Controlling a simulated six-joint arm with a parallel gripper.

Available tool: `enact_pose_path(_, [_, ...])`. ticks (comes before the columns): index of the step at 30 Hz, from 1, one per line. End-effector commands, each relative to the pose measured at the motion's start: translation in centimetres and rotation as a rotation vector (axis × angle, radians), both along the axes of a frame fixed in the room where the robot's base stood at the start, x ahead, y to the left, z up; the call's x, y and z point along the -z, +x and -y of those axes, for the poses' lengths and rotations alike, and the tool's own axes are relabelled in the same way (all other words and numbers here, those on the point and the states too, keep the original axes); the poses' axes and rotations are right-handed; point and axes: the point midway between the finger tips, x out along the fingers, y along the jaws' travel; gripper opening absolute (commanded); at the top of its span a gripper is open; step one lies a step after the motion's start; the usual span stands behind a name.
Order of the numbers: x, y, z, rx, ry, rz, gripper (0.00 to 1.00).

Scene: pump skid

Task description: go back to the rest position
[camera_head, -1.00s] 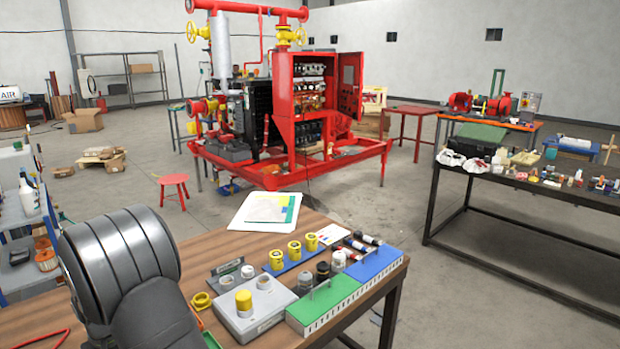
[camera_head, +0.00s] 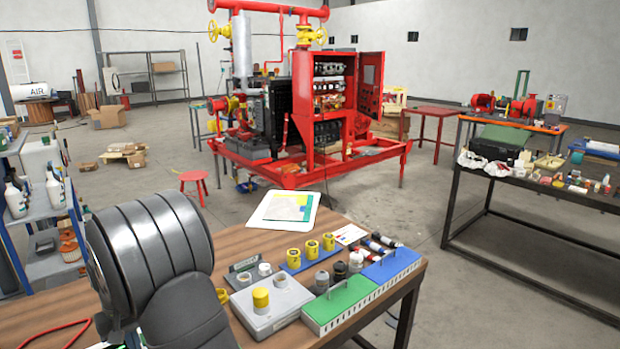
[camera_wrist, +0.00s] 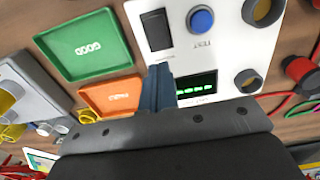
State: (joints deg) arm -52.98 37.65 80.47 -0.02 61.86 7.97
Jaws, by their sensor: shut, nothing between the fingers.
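My gripper (camera_wrist: 161,86) shows in the wrist view, its blue fingers together with nothing between them. The fingertips appear over the left edge of a white test unit (camera_wrist: 222,50), beside its green-lit display (camera_wrist: 197,86). The unit also carries a blue button (camera_wrist: 201,19). To the left of the fingers lie a green tray marked GOOD (camera_wrist: 70,63) and an orange tray (camera_wrist: 123,92). In the head view my grey arm link stands at lower left; the gripper itself is hidden there.
On the wooden table (camera_head: 228,245), a grey box (camera_head: 268,312), a green block (camera_head: 340,303), a blue block (camera_head: 392,263) and yellow caps stand right of my arm. A red pump skid (camera_head: 310,110) stands behind, a dark bench (camera_head: 545,185) at right. Floor between is mostly clear.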

Motion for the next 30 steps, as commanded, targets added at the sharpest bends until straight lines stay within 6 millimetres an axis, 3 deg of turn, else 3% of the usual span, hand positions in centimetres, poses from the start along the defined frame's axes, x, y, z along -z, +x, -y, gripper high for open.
enact_pose_path(3, [-2.3, -0.2, 0.2, -0.001, 0.008, 0.008, 0.0])
enact_pose_path(18, [-9.7, -2.4, 2.2, -0.001, 0.07, 0.07, 0.0])
enact_pose_path(24, [-11.8, -3.1, 3.0, -0.001, 0.088, 0.089, 0.0])
enact_pose_path(30, [-12.6, -3.4, 3.3, -0.001, 0.095, 0.096, 0.0])
